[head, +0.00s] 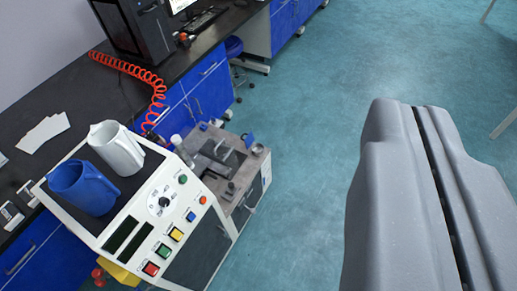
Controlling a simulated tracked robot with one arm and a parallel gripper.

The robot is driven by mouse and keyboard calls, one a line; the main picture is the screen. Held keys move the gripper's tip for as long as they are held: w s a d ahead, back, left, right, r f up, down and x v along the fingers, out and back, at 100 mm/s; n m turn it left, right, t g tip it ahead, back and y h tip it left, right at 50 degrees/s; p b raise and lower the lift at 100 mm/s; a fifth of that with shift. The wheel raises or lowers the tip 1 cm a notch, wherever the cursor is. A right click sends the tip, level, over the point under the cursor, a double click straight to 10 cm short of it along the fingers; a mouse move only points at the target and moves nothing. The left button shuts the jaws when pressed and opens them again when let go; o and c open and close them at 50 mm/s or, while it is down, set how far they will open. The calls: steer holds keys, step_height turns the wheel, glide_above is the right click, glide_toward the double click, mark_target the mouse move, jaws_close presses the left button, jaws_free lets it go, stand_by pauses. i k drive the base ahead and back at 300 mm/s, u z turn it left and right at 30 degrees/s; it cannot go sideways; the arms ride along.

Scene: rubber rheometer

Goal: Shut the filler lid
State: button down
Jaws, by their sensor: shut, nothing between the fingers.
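The rheometer (196,246) stands left of centre, with a sloping panel of coloured buttons. Beside the panel is a lower metal deck (245,181) with a dark recess and small upright metal parts. I cannot make out for sure which part is the filler lid, or how it stands. My gripper (414,112) is large and grey at the right, close to the camera. Its two fingers lie together with only a thin dark seam between them, and they hold nothing. It is apart from the machine, over open floor in the picture.
A blue jug (84,188) and a white jug (117,147) stand on top of the machine. A black bench (80,95) behind carries a computer tower (137,27), a coiled red hose (155,90) and paper sheets (43,132). The teal floor (320,120) is clear.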

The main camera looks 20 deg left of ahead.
mark_target(248, 141)
steer(key=k, duration=0.35)
steer(key=z, duration=0.65)
steer(key=i, duration=1.2)
steer(key=u, duration=0.55)
steer(key=i, duration=1.1)
steer(key=u, duration=1.15)
steer(key=i, duration=0.5)
steer(key=u, duration=0.35)
